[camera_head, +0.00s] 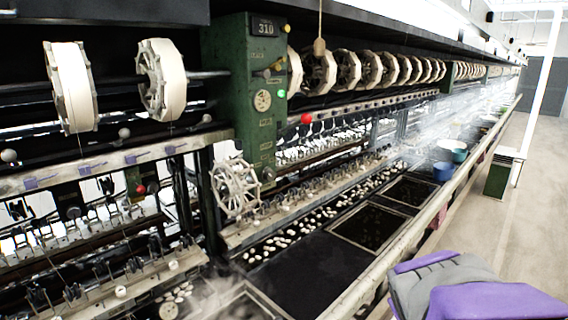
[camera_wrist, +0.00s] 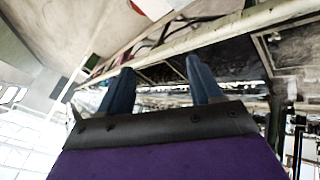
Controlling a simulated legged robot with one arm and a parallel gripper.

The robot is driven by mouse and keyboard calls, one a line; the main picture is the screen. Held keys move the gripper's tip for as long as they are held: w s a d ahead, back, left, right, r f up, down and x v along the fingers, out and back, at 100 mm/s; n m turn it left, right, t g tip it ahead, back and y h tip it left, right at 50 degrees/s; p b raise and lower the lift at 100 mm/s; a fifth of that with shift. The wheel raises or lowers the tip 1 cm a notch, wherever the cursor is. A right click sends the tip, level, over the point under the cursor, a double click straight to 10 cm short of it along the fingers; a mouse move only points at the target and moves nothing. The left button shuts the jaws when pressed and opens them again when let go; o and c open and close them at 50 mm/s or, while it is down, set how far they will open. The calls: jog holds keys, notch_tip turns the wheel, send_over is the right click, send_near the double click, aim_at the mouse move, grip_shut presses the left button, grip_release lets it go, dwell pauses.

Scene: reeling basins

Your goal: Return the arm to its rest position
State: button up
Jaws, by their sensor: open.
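My gripper (camera_wrist: 160,84) shows in the wrist view with its two dark blue fingers spread apart. It is open and nothing is between the fingers. Beyond the fingers lie a pale rail and the dark basins, seen tilted. In the head view, purple and grey parts of my arm (camera_head: 470,288) show at the bottom right, beside the basin edge. The fingers do not show in the head view.
A long reeling machine with a green post (camera_head: 243,100) and white reels (camera_head: 162,80) fills the left and middle. A blue bucket (camera_head: 443,171) stands farther along the rail. The floor (camera_head: 500,225) at right is clear near a green bin (camera_head: 497,180).

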jog(key=s+a+f+g+y, duration=0.1)
jog(key=s+a, duration=0.3)
jog(key=s, duration=0.5)
jog(key=s+a+f+m+g+y, duration=0.1)
jog(key=s+a+f+g, duration=0.3)
jog(key=s, duration=0.4)
jog(key=s+a+f+m+g+y, duration=0.1)
jog(key=s+a+f+g+y, duration=0.1)
jog(key=s, duration=0.7)
jog(key=shift+s+a+f+g+b, duration=0.4)
jog(key=shift+a+f, duration=0.35)
jog(key=shift+a, duration=0.45)
jog(key=shift+w, duration=0.1)
